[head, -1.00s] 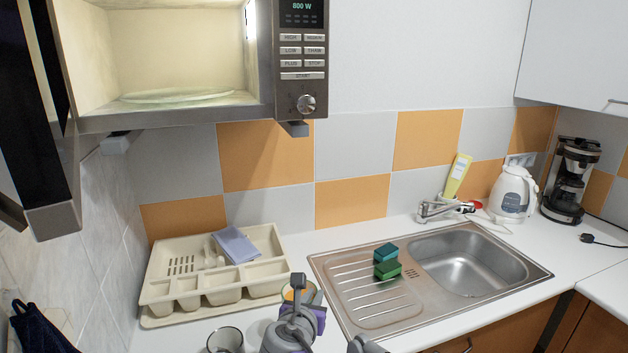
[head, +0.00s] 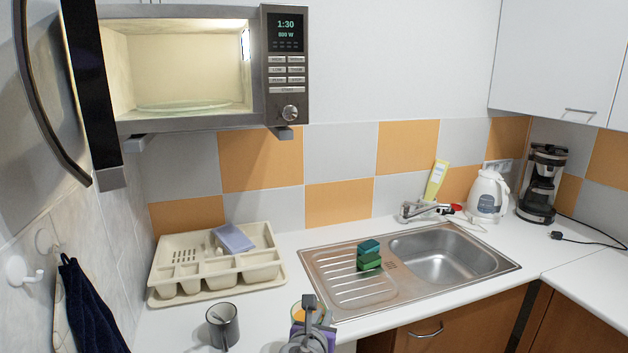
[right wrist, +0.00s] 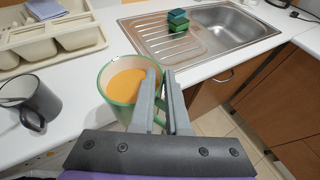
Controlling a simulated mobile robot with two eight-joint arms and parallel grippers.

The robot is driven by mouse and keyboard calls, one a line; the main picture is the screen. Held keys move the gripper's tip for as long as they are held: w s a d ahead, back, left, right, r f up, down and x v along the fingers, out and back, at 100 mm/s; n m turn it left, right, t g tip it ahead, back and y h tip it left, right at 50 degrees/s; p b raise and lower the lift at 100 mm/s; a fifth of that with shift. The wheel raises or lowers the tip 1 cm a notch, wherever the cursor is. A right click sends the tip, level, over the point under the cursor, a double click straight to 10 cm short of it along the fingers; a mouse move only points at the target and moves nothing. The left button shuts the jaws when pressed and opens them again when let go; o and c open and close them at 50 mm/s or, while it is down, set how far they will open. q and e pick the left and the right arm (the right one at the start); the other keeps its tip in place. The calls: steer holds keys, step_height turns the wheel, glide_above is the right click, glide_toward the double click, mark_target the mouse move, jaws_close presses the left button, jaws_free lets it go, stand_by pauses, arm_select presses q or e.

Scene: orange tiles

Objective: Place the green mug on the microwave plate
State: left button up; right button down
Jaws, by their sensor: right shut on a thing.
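The green mug (right wrist: 116,112) holds an orange liquid and looks upright. My right gripper (right wrist: 163,80) is shut on its near right side, at the rim or handle; the fingers hide the exact contact. In the head view my right gripper (head: 312,312) is at the bottom centre, hiding most of the mug. The mug is over or at the counter's front edge; I cannot tell if it touches the counter. The clear glass microwave plate (head: 185,106) lies empty inside the open, lit microwave (head: 190,124), above and to the left. My left gripper is not in view.
The open microwave door (head: 92,95) stands at the left. A dark grey mug (head: 223,327) is left of my right gripper. A beige cutlery tray (head: 215,284), a sink (head: 440,255) with sponges (head: 369,255), a kettle (head: 487,197) and a coffee maker (head: 541,185) line the counter.

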steer(key=d+f+h+p, duration=0.1)
steer(key=d+f, duration=1)
steer(key=d, duration=0.4)
steer(key=shift+s+d+f+m, duration=0.3)
steer(key=shift+m, duration=0.1)
